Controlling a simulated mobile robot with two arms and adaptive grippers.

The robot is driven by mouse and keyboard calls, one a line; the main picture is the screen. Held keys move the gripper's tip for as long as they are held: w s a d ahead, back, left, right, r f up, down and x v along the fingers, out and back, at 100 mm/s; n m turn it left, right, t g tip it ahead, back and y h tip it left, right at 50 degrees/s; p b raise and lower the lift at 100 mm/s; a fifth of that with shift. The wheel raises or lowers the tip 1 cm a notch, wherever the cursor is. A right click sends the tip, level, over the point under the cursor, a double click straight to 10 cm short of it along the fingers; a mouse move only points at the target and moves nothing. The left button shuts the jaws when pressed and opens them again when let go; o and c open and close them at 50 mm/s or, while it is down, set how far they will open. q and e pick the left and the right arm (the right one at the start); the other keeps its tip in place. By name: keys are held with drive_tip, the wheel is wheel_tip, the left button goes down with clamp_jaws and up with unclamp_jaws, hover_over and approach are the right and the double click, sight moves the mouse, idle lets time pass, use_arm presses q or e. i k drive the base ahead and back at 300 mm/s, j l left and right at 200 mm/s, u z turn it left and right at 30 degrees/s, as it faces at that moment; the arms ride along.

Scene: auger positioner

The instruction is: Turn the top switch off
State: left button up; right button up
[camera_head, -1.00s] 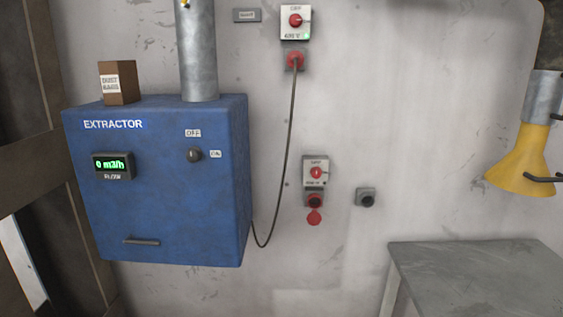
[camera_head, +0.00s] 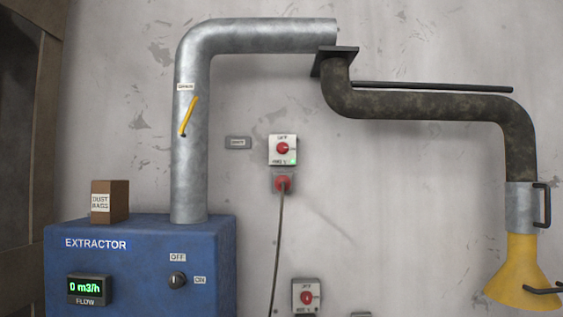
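The top switch (camera_head: 283,149) is a white wall box with a round red knob and an OFF label above the knob. A small green light glows at its lower right. Neither of my grippers is in view.
The blue extractor (camera_head: 140,260) stands at the lower left with a box of dust bags (camera_head: 110,201) on top. A grey duct (camera_head: 190,150) with a yellow lever rises from it. A dark arm pipe (camera_head: 430,105) ends in a yellow hood (camera_head: 522,272). The wall around the top switch is mostly clear.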

sight(283, 148)
drive_tip(key=i+j+z, duration=0.2)
drive_tip(key=i+j, duration=0.3)
drive_tip(key=i+j+z, duration=0.2)
drive_tip(key=i+j, duration=0.2)
drive_tip(key=j, duration=0.25)
